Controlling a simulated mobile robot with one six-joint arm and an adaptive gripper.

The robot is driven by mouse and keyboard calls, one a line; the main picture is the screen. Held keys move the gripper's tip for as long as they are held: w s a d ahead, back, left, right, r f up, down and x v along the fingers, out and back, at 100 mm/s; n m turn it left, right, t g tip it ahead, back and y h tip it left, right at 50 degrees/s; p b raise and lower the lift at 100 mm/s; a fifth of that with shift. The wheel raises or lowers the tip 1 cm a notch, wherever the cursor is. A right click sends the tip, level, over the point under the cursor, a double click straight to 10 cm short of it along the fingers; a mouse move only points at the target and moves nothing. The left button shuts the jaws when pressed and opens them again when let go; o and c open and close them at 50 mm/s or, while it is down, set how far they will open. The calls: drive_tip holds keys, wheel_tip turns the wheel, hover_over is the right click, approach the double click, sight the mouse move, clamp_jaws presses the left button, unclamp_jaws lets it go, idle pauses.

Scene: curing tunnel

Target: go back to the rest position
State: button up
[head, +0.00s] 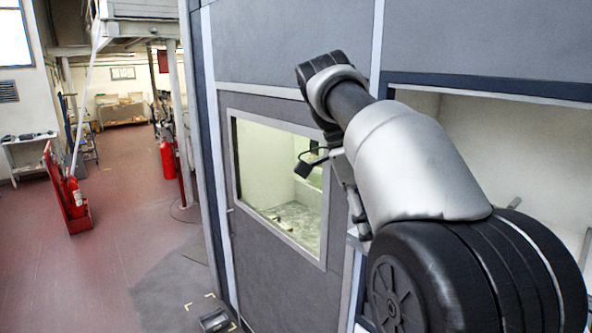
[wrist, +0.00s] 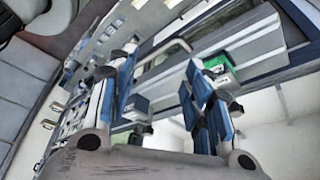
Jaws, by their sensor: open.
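My gripper (wrist: 160,60) shows in the wrist view, its two blue-padded fingers apart with a wide gap between them. I see nothing held in it. In the head view my arm reaches from the lower right up toward the middle, in front of the grey tunnel wall (head: 285,88). The gripper's fingers cannot be made out clearly there.
The grey wall has a window (head: 280,180) and, at right, a pale recess (head: 510,135) beside my arm. A green-and-white box (wrist: 217,66) shows behind the right finger in the tilted wrist view. Red floor (head: 120,220) lies open at left, with a red stand (head: 72,200) on it.

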drive_tip(key=s+f+n+t+y+b, duration=0.1)
drive_tip(key=s+f+n+b, duration=0.6)
drive_tip(key=f, duration=0.9)
drive_tip(key=s+f+n+t+y+b, duration=0.1)
drive_tip(key=s+f+n+t+b, duration=0.2)
drive_tip(key=s+f+n+b, duration=0.4)
drive_tip(key=s+f+n+t+y+b, duration=0.2)
drive_tip(key=s+f+n+b, duration=0.5)
drive_tip(key=f+b, duration=1.1)
wheel_tip(320, 180, down, 9)
drive_tip(key=shift+s+r, duration=0.1)
drive_tip(key=shift+s, duration=1)
drive_tip(key=shift+c, duration=0.3)
